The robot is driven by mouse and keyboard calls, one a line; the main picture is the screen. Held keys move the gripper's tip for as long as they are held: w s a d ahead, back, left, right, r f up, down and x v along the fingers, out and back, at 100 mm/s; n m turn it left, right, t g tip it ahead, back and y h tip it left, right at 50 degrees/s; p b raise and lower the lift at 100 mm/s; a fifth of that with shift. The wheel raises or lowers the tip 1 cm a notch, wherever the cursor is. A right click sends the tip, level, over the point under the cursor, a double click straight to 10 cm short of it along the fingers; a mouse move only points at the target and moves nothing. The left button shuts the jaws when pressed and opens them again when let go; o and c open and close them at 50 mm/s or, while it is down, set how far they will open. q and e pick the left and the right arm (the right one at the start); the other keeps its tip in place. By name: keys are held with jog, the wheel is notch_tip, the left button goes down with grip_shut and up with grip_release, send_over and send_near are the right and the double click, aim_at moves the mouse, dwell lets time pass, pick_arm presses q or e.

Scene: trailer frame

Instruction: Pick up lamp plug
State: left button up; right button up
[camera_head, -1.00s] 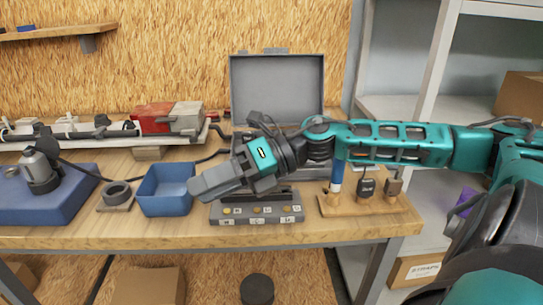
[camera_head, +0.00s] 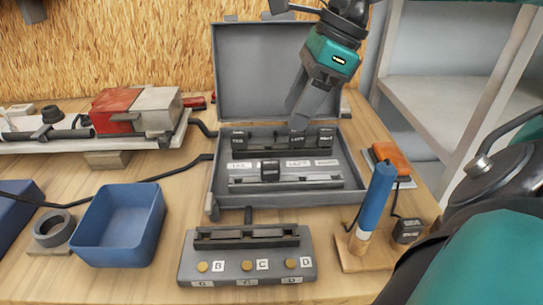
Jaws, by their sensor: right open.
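An open grey case (camera_head: 222,180) stands on the bench with several small black labelled plugs in it. One black plug (camera_head: 239,139) is at the left of its back row, another (camera_head: 326,138) at the right, and one (camera_head: 270,169) sits further forward. The labels are too small to read surely, so I cannot tell which is the lamp plug. My right gripper (camera_head: 303,108) is open, pointing down over the back of the case. Its fingertips are just above a back-row plug (camera_head: 297,138) and partly cover it; I cannot tell whether they touch. My left gripper is out of view.
A grey block with lettered sockets (camera_head: 248,270) lies in front of the case. A blue bin (camera_head: 118,225) is to the left. A blue upright cylinder (camera_head: 377,198) on a wooden stand and an orange box (camera_head: 391,158) are to the right. The raised lid (camera_head: 255,75) stands behind the gripper.

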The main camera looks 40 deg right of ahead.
aim_at(274, 162)
jog(key=x, duration=0.4)
jog(key=b+x, duration=0.1)
jog(key=x, duration=0.2)
jog(key=shift+d+f, duration=0.25)
jog(key=shift+d, duration=0.15)
jog(key=x, duration=0.3)
jog(key=shift+s+f+b, duration=0.15)
jog(key=shift+f+b, duration=0.2)
jog(key=shift+x, duration=0.85)
jog(key=shift+d, duration=0.1)
jog(key=shift+c, duration=0.5)
jog(key=c, duration=0.6)
